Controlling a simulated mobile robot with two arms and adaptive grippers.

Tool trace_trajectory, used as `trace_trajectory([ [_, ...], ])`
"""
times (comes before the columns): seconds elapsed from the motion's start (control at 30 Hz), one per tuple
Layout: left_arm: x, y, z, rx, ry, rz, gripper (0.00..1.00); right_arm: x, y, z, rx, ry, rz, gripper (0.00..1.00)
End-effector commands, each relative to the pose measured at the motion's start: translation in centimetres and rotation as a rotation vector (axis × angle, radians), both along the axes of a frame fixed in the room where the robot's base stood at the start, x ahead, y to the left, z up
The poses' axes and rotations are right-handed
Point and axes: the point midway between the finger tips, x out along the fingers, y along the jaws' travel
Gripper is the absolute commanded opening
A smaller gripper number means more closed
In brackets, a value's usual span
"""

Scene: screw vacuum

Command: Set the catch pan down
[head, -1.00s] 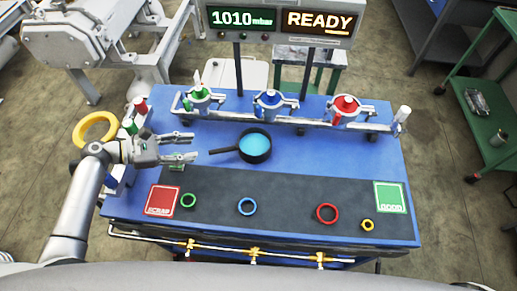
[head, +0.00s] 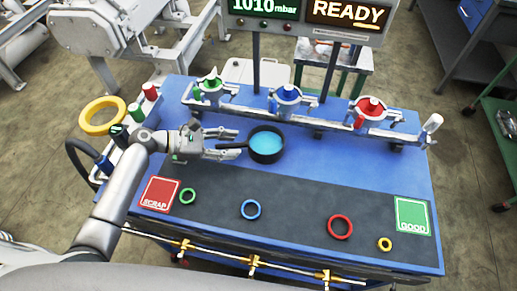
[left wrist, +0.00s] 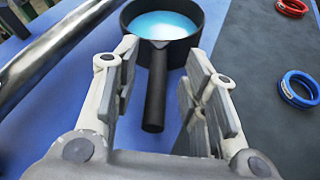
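The catch pan (head: 266,144), black with a light blue inside, rests on the blue bench top, its handle pointing left. It also shows at the top of the left wrist view (left wrist: 163,22), with its black handle (left wrist: 155,92) pointing down toward my gripper. My left gripper (head: 236,143) is open, its two fingers on either side of the handle. In the left wrist view the left gripper (left wrist: 162,88) shows gaps between both fingers and the handle. My right gripper is not in view.
Green, blue and red clamp fittings (head: 285,96) line a rail behind the pan. Green, blue, red and yellow rings lie on the dark mat (head: 290,213) in front, between a red SCRAP plate (head: 160,194) and a green GOOD plate (head: 412,216). A yellow ring (head: 103,115) is at left.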

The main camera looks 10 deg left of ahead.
Motion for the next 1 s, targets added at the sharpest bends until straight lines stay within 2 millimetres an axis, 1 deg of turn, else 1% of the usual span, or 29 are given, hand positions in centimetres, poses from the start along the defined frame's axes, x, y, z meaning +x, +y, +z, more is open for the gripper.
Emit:
trace_trajectory([
  [0.03,0.4,-0.6,-0.8,-0.002,-0.004,-0.001,0.40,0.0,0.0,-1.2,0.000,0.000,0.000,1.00],
  [0.2,1.1,-2.2,-1.3,-0.001,-0.002,0.000,0.40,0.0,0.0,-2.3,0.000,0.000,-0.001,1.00],
  [0.3,1.3,-2.6,-1.3,0.000,-0.001,0.002,0.40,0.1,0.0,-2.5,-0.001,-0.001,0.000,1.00],
  [0.53,1.3,-2.6,-1.2,0.001,0.000,0.001,0.40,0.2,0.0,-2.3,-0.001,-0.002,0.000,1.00],
  [0.83,1.3,-2.6,-1.2,0.001,0.000,0.001,0.01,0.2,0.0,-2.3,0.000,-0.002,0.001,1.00],
  [0.87,1.3,-2.6,-1.2,0.001,0.001,0.001,0.00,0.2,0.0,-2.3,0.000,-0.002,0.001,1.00],
  [1.0,1.3,-2.6,-1.3,0.001,0.001,0.001,0.00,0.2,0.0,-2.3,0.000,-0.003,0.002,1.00],
])
